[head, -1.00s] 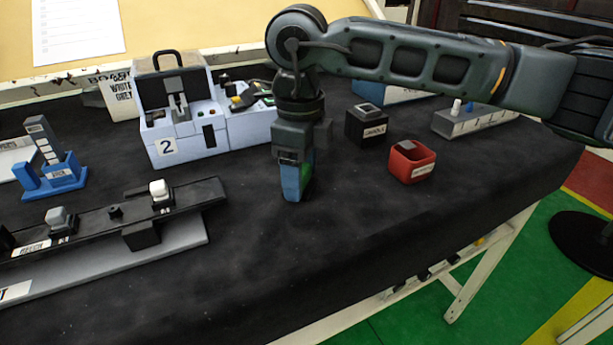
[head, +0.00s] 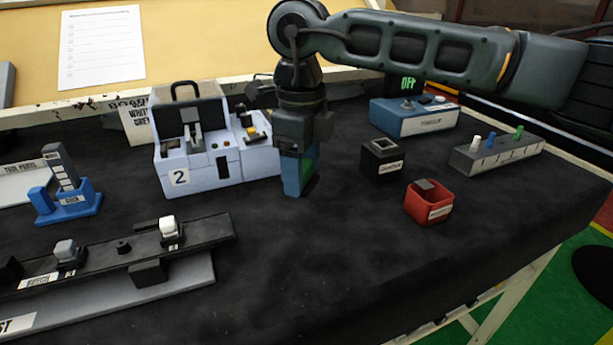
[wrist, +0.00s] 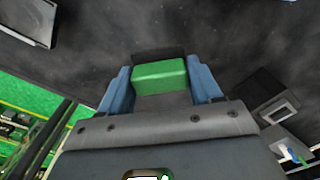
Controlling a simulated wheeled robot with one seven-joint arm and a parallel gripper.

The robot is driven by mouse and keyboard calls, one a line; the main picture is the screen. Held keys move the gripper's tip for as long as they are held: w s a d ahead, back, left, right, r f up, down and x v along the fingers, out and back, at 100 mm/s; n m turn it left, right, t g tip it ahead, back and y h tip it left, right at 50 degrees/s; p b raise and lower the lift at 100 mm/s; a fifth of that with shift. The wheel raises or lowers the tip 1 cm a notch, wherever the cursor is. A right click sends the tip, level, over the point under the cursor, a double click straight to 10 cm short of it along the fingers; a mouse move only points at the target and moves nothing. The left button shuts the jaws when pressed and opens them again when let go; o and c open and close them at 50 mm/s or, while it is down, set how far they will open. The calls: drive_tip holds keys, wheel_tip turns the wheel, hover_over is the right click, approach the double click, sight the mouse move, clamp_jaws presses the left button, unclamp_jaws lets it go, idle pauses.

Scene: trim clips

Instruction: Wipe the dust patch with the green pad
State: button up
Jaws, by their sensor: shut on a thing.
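My gripper (head: 299,180) points straight down at the middle of the table, just right of the white box marked 2. It is shut on the green pad (head: 309,168), whose edge shows between the blue fingers. In the wrist view the green pad (wrist: 160,75) sits between both fingertips. The black mat (head: 340,265) has faint pale specks; in the wrist view, light specks also show on the mat (wrist: 225,40) beyond the pad. I cannot make out a clear edge of the dust patch. Whether the pad touches the mat is unclear.
The white box marked 2 (head: 203,172) stands close left of my gripper. A black box (head: 382,162), a red bin (head: 428,206), a blue box (head: 413,119) and a grey peg block (head: 495,155) stand right. A rail (head: 115,248) lies front left. The front middle mat is clear.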

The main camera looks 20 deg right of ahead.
drive_tip(key=shift+r+p, duration=0.6)
drive_tip(key=shift+r, duration=1)
